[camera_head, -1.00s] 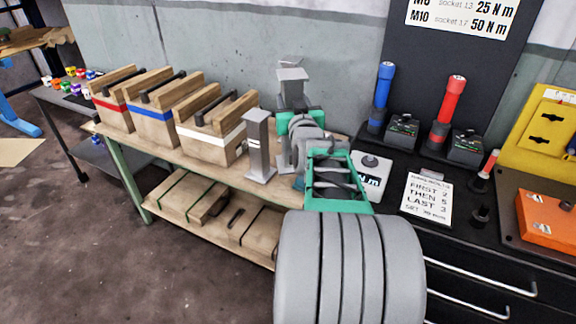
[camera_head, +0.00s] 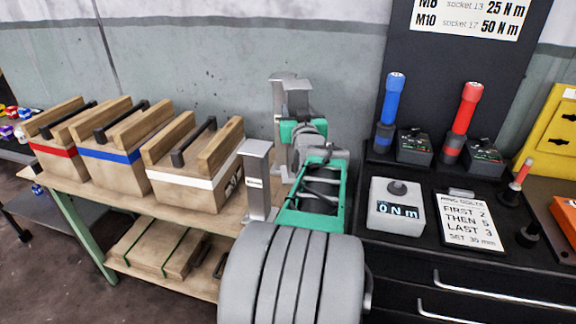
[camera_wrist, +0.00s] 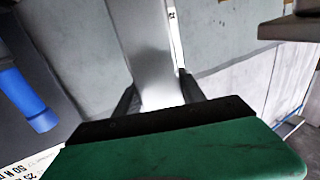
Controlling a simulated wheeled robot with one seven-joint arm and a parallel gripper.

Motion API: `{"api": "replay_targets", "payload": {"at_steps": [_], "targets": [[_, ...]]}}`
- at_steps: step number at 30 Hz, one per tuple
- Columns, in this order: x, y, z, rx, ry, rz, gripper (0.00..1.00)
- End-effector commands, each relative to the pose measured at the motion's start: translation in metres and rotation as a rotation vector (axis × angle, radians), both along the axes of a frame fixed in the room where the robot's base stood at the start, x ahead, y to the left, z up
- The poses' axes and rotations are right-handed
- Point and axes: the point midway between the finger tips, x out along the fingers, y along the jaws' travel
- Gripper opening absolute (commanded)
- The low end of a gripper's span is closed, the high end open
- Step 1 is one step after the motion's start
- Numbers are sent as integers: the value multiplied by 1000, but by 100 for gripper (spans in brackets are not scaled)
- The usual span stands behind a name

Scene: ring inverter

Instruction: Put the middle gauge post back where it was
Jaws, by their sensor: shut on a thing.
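My gripper (camera_wrist: 158,95) is shut on a grey gauge post (camera_wrist: 145,45), which rises between its two dark fingers in the wrist view. In the head view the held post (camera_head: 293,97) shows its flat cap above my green gripper body; its lower part is hidden behind my arm. A second grey gauge post (camera_head: 258,180) stands upright on the wooden bench, left of my arm. Another grey cap edge shows just behind the held post, mostly hidden. Whether the held post's foot touches the bench cannot be told.
Wooden boxes with red (camera_head: 60,150), blue (camera_head: 110,154) and white (camera_head: 185,178) bands stand left on the bench (camera_head: 222,222). Right are a torque tester (camera_head: 395,217) reading 0 N m, a note card (camera_head: 470,222), and blue (camera_head: 391,105) and red (camera_head: 464,115) tools.

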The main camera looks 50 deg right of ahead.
Motion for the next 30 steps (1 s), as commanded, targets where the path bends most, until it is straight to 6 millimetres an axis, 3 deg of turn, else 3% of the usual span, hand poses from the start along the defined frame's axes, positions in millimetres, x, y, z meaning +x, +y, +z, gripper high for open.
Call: {"api": "replay_targets", "payload": {"at_steps": [3, 12, 24, 25, 30], "targets": [[0, 0, -25, 1, -1, 1, 0], [1, 0, -68, -1, -1, 2, 0], [1, 0, -75, -5, -2, 1, 0], [1, 1, -76, -1, 1, 1, 50], [1, 1, -76, -1, 1, 1, 63]]}}
